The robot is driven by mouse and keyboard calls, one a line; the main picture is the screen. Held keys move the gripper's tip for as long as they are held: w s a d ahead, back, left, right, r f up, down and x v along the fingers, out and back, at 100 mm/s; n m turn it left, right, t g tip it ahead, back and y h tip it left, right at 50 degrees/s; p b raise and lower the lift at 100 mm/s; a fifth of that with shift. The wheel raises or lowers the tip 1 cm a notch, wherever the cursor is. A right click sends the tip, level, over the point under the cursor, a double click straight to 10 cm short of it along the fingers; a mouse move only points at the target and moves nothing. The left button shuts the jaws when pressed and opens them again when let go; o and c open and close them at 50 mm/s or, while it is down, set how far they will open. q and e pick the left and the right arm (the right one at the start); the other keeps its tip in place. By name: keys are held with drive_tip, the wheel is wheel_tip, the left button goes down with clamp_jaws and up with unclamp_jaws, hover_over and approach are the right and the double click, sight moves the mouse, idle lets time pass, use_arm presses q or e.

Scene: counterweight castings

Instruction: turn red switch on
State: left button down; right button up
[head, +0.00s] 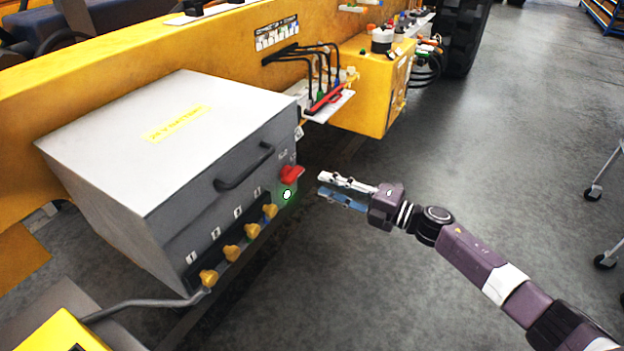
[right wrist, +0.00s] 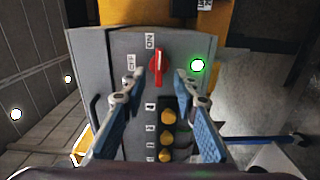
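The red switch (head: 291,175) is a rotary handle on the end face of the grey box (head: 120,140). In the right wrist view the red switch (right wrist: 159,68) stands upright in the picture, roughly in line with the ON label (right wrist: 150,41); the OFF label (right wrist: 131,63) is to its left. A round green-lit lamp (right wrist: 198,65) glows beside it. My right gripper (head: 322,184) is open and empty, a short gap to the right of the switch in the head view. Its fingers lie either side of the switch in the wrist view, apart from it. My left gripper is not in view.
Several yellow knobs (head: 231,253) line the box's lower edge, and a black handle (head: 245,167) sticks out above them. A tray with cables (head: 327,103) and a yellow box (head: 375,85) stand behind. The grey floor (head: 480,150) at right is mostly clear.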

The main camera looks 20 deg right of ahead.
drive_tip(key=shift+v, duration=2.25)
